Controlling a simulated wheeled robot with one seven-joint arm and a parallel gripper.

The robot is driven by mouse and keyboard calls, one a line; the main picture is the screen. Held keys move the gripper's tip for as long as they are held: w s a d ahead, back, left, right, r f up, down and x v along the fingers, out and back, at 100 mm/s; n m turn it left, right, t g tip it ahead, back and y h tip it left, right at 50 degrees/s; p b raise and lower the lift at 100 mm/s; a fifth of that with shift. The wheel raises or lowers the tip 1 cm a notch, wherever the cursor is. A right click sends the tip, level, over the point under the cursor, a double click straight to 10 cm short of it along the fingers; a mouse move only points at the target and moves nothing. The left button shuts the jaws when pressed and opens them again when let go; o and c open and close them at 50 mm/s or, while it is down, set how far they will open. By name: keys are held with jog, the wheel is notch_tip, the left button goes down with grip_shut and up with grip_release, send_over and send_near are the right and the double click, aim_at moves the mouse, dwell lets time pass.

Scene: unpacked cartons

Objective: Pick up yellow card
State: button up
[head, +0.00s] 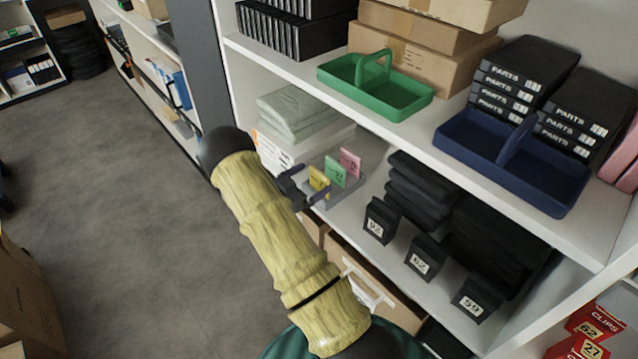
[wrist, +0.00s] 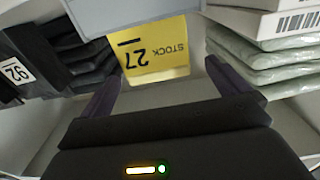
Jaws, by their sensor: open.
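The yellow card (wrist: 155,55) fills the upper middle of the wrist view, with "STOCK 27" printed on it upside down. In the head view the yellow card (head: 319,180) stands on a grey holder (head: 349,192) on the middle shelf, in front of a green card (head: 335,171) and a pink card (head: 350,162). My gripper (head: 305,190) is open at the card. In the wrist view its two fingers (wrist: 160,82) are apart, one on each side of the card's edge. I cannot tell whether either touches it.
Packets of pale green bags (head: 291,112) lie left of the cards. Black boxes, one labelled 92 (head: 380,220), stand to the right. The floor (head: 130,200) at left is clear.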

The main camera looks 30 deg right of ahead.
aim_at(318, 176)
jog(key=d, duration=0.5)
jog(key=shift+w+r+p, duration=0.1)
jog(key=shift+w+p, duration=0.15)
jog(key=shift+p, duration=0.15)
jog(key=shift+s+d, duration=0.1)
jog(key=shift+d, duration=0.05)
jog(key=shift+s, duration=0.1)
jog(key=c, duration=1)
